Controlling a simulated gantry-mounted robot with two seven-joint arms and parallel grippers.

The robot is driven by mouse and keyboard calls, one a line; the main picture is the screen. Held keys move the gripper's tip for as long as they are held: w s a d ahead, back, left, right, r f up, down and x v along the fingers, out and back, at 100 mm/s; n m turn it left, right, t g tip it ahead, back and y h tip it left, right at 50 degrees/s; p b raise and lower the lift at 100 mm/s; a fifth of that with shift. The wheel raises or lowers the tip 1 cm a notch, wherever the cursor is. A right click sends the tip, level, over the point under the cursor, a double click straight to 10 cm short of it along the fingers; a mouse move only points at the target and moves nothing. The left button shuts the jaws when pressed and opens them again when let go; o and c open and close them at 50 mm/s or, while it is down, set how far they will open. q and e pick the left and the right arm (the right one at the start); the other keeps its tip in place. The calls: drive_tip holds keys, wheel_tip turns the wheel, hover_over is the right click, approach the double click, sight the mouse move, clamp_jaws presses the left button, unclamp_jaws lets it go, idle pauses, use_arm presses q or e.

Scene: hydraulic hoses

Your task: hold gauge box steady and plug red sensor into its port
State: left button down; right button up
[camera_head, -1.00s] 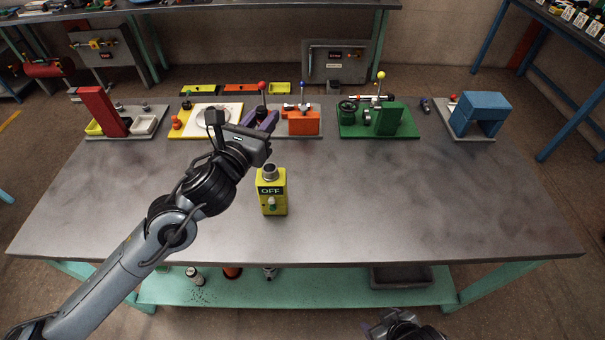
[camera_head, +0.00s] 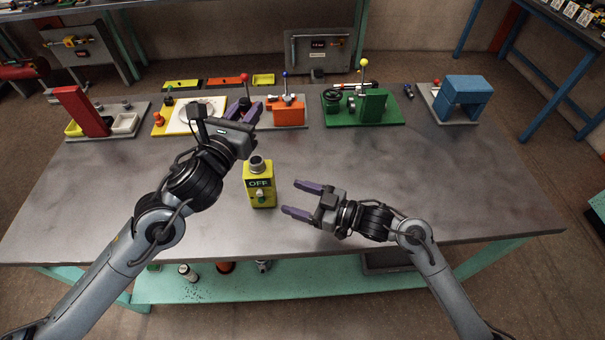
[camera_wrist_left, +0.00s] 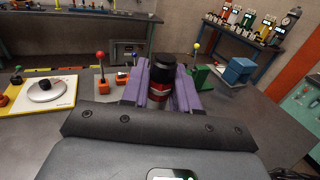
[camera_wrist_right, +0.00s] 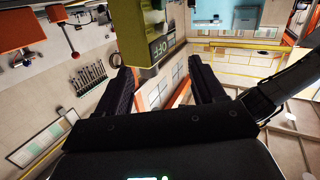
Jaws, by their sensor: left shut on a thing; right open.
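The yellow-green gauge box (camera_head: 261,198) stands upright near the middle of the table, its small display reading OFF and a round grey fitting on top. It also shows in the right wrist view (camera_wrist_right: 140,30). My left gripper (camera_head: 247,107) is behind and above the box. It is shut on the red sensor, a red and black cylinder seen in the left wrist view (camera_wrist_left: 162,72). In the head view the sensor is mostly hidden by the gripper. My right gripper (camera_head: 292,199) is open and empty, just right of the box, fingers pointing towards it and not touching.
Along the back edge stand a red block fixture (camera_head: 82,112), an orange fixture (camera_head: 288,115), a green fixture (camera_head: 372,104) and a blue arch (camera_head: 466,91). The table right of my right gripper is clear.

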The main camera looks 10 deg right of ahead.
sight(263, 165)
drive_tip(key=w+d+r+y, duration=0.1)
drive_tip(key=w+r, duration=0.3)
drive_tip(key=x, duration=1.1)
drive_tip(key=shift+s+a+r, duration=0.2)
drive_tip(key=shift+a+r, duration=0.05)
drive_tip(key=shift+a, duration=0.05)
clamp_jaws()
use_arm(q)
drive_tip(key=shift+w+f+m+g+h, duration=0.15)
drive_tip(key=shift+f+m+g+h, duration=0.2)
drive_tip(key=shift+f+h, duration=0.2)
drive_tip(key=shift+f+m+g+h, duration=0.65)
drive_tip(key=shift+f+m+h, duration=0.1)
drive_tip(key=shift+f+h, duration=0.15)
drive_tip(key=shift+f, duration=4.9)
